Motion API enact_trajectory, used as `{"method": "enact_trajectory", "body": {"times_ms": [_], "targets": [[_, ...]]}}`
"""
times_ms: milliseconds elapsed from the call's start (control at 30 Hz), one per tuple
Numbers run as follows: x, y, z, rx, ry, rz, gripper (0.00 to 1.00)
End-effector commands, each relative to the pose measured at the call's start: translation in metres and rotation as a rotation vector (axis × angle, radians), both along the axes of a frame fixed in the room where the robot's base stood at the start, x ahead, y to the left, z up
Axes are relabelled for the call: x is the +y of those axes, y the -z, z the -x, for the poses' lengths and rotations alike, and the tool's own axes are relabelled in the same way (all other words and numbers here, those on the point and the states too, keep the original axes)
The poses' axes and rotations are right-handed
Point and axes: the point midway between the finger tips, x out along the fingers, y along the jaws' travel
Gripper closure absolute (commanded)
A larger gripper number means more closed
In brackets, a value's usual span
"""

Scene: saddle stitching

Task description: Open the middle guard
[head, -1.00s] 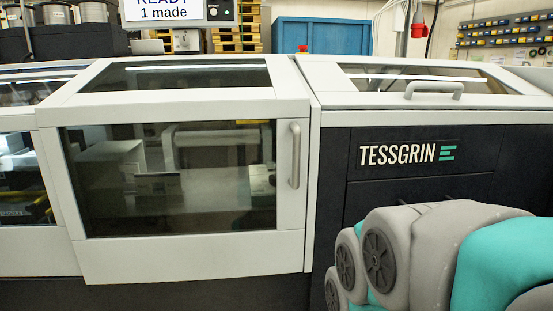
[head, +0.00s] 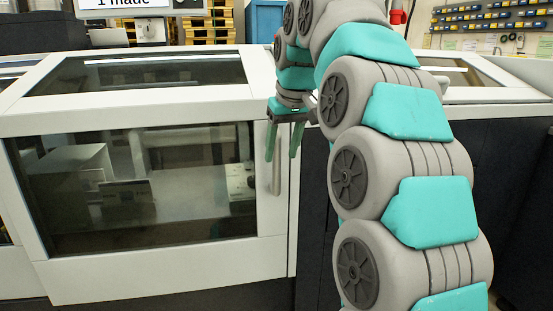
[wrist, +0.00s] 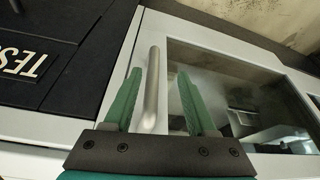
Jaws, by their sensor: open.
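The middle guard (head: 150,262) is a white-framed cover with dark windows in its front and top, and it looks shut. Its grey upright bar handle (head: 277,178) is at the right edge of the front. My gripper (head: 282,157) is open in front of the handle in the head view, its green fingers pointing down. In the wrist view the handle (wrist: 153,88) lies between the two spread fingers of my gripper (wrist: 160,95), nearer the left one. Whether a finger touches the handle I cannot tell. The handle's upper end is partly hidden by my gripper in the head view.
The dark panel with the lettering (wrist: 30,58) lies beside the guard. Another guard (head: 500,95) with a sloped window is at the right, partly behind my arm. A display (head: 125,5), pallets and a blue cabinet stand behind the machine.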

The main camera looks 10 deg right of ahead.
Motion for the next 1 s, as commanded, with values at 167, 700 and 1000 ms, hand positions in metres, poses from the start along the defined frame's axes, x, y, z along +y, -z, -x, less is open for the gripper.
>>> {"method": "enact_trajectory", "body": {"times_ms": [167, 700, 1000], "targets": [[-0.004, -0.018, -0.019, -0.039, 0.001, -0.002, 0.43], [-0.003, 0.017, -0.037, -0.042, 0.001, -0.002, 0.43], [0.0, 0.045, -0.048, -0.044, 0.002, -0.003, 0.43]]}}
